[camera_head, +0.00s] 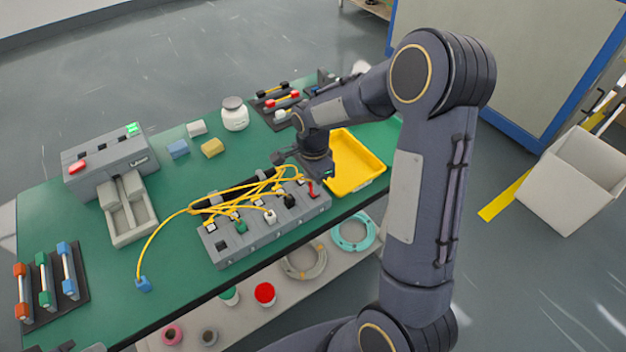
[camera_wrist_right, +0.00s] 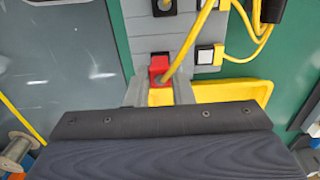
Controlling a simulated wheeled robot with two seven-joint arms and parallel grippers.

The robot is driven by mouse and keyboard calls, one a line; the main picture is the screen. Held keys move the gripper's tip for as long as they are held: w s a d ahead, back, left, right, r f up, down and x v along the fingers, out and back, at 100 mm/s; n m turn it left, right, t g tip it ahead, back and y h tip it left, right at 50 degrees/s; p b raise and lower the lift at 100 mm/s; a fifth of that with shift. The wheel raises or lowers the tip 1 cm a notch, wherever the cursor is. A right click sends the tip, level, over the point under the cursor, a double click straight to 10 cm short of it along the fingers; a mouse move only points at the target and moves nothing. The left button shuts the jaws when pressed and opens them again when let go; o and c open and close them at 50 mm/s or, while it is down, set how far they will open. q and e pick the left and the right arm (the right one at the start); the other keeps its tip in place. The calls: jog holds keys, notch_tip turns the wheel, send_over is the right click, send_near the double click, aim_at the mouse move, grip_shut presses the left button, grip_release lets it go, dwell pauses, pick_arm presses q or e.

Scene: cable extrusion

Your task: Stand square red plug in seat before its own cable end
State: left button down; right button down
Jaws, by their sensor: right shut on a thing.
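The red plug (camera_head: 312,189) is at the right end of the grey seat block (camera_head: 262,238). My right gripper (camera_head: 311,179) is directly over that end, shut on the plug. In the right wrist view the red plug (camera_wrist_right: 159,68) shows between the two grey fingertips (camera_wrist_right: 159,91), close to the block's end. I cannot tell whether it is fully down in a seat. A yellow cable (camera_wrist_right: 190,42) runs just beside it. A white plug (camera_head: 270,216), a green plug (camera_head: 241,227) and a black plug (camera_head: 289,201) stand along the block. My left gripper is not seen.
Yellow cables (camera_head: 180,212) tangle over the block's back side. A blue plug (camera_head: 143,284) lies on the green table at the front left. A yellow tray (camera_head: 376,168) is right of the block. A grey machine (camera_head: 110,160) stands at the left, with coloured blocks and a jar (camera_head: 235,118) behind.

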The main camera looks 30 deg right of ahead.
jog(key=shift+f+b, duration=0.6)
jog(key=shift+f, duration=0.25)
jog(key=c, duration=1.2)
grip_release()
jog(key=shift+r, duration=4)
